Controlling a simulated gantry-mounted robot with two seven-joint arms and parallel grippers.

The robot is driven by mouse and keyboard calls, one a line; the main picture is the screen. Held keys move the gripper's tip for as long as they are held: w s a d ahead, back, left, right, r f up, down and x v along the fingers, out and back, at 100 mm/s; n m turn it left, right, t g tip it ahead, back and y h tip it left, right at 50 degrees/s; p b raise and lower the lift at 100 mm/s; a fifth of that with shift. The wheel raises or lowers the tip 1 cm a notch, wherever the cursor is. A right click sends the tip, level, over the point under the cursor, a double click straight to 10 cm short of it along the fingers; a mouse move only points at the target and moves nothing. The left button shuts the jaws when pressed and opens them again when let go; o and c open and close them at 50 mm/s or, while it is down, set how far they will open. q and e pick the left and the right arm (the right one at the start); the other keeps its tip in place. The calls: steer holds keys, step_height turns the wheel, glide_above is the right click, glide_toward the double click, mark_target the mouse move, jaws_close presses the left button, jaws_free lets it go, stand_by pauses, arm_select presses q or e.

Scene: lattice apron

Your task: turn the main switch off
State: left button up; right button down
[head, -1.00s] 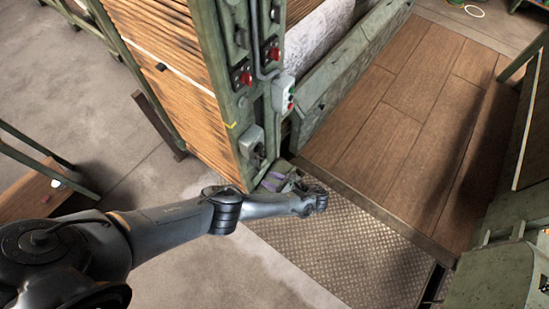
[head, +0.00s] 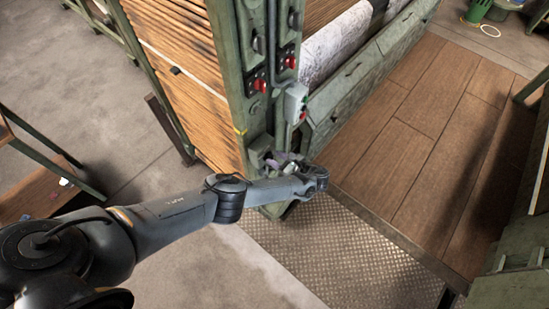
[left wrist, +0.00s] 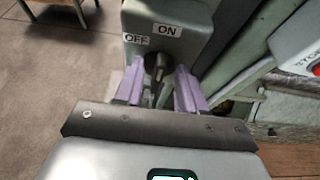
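The main switch is a grey-green box (left wrist: 165,22) with white OFF and ON labels, seen in the left wrist view. Its dark handle (left wrist: 157,68) stands below the labels, pointing roughly up toward them. My left gripper (left wrist: 157,88) has its two purple fingers on either side of the handle, with gaps visible between fingers and handle; it looks open. Contact cannot be made out. My right gripper is not in view.
The green machine post (head: 228,60) carries red switches (head: 260,85) and a grey push-button box (head: 297,103) above the gripper. A metal tread plate (head: 330,250) and wooden floor boards (head: 430,140) lie to the right. Concrete floor is open at the left.

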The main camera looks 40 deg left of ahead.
arm_select(q)
steer(key=shift+a+f, duration=0.25)
steer(key=shift+a, duration=0.4)
jaws_close()
